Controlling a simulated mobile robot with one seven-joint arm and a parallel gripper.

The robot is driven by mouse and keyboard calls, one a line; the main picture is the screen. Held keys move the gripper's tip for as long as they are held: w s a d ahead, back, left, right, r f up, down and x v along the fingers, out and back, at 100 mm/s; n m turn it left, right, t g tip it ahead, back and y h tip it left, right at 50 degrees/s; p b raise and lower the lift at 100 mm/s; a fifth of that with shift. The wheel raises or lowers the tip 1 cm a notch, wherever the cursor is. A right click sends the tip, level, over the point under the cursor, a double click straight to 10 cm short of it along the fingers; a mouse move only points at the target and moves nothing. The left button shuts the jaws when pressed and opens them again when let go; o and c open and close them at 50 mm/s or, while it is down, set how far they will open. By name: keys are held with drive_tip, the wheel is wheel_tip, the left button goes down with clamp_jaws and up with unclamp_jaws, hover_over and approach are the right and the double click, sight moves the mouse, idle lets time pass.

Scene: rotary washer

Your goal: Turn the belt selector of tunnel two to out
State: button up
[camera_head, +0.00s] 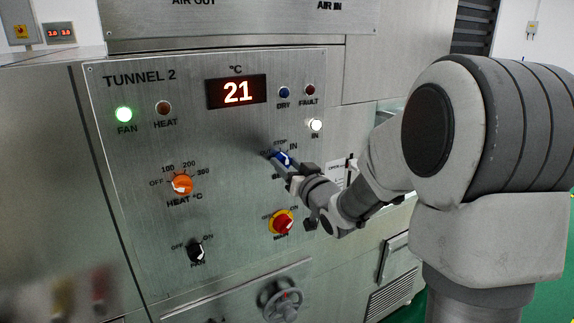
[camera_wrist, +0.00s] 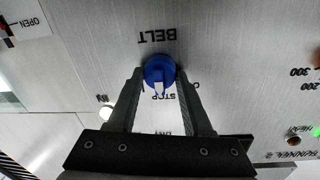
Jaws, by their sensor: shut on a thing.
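The belt selector (camera_head: 283,158) is a blue knob on the Tunnel 2 panel (camera_head: 135,225). In the wrist view the knob (camera_wrist: 158,70) lies between the two fingertips, below the upside-down BELT label (camera_wrist: 157,36). Its white pointer is towards the STOP mark (camera_wrist: 160,97).
The orange heat knob (camera_head: 182,184) and black fan knob (camera_head: 195,253) are left of my gripper. The red-and-yellow main switch (camera_head: 282,222) sits close below it. The green FAN lamp (camera_head: 124,114) and white IN lamp (camera_head: 316,125) are lit. The display (camera_head: 237,92) reads 21.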

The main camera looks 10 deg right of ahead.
clamp_jaws()
